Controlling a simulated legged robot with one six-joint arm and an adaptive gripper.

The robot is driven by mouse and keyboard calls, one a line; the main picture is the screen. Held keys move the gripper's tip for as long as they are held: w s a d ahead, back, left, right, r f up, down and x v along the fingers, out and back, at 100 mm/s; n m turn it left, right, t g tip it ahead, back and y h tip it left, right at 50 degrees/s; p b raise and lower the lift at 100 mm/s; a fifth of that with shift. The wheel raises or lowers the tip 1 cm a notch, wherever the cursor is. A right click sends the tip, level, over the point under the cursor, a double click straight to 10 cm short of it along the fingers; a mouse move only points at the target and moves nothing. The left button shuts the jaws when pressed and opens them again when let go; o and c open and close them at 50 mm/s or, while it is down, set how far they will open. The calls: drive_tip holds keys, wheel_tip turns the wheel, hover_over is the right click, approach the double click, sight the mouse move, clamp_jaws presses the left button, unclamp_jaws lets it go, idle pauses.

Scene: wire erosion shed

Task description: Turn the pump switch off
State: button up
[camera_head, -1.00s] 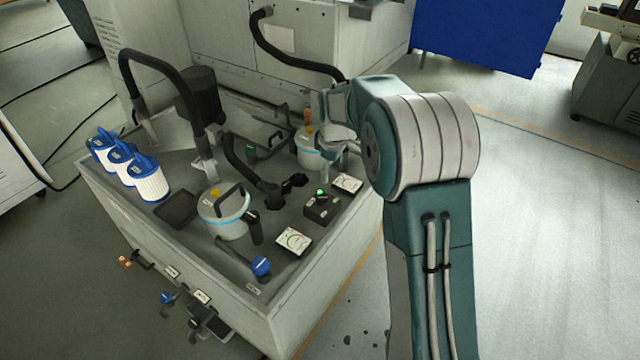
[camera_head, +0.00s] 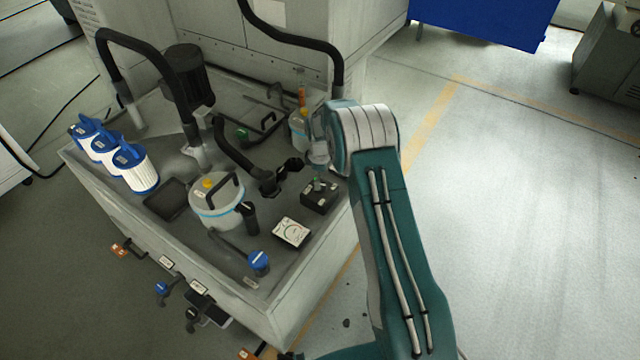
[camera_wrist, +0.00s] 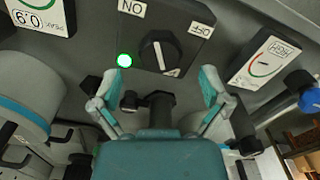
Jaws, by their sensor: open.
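The dark pump switch box (camera_head: 321,199) stands near the right edge of the tank top in the head view. In the wrist view the switch box (camera_wrist: 190,22) is at the top, upside down, with an ON label on the left and an OFF label on the right. Its black rotary knob (camera_wrist: 152,52) has a white mark at its lower right end; a lit green lamp (camera_wrist: 124,60) is beside it. My gripper (camera_wrist: 160,84) is open and empty, its fingers apart on either side below the knob, not visibly touching it. In the head view my arm hides most of it.
A gauge (camera_head: 291,232) lies in front of the box; another gauge (camera_wrist: 264,62) is at right in the wrist view. A white canister (camera_head: 217,203), black hoses (camera_head: 236,150) and a blue-handled valve (camera_head: 259,262) crowd the tank top. Blue-topped filters (camera_head: 138,172) stand left.

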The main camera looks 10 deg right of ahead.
drive_tip(key=shift+f, duration=1.55)
drive_tip(key=c, duration=1.1)
drive_tip(key=shift+c, duration=0.2)
drive_tip(key=m, duration=0.5)
drive_tip(key=shift+f+m, duration=0.1)
drive_tip(key=shift+m, duration=0.2)
drive_tip(key=m, duration=0.6)
drive_tip(key=shift+s, duration=0.1)
drive_tip(key=shift+m, duration=0.3)
drive_tip(key=o, duration=1.1)
drive_tip(key=shift+o, duration=0.2)
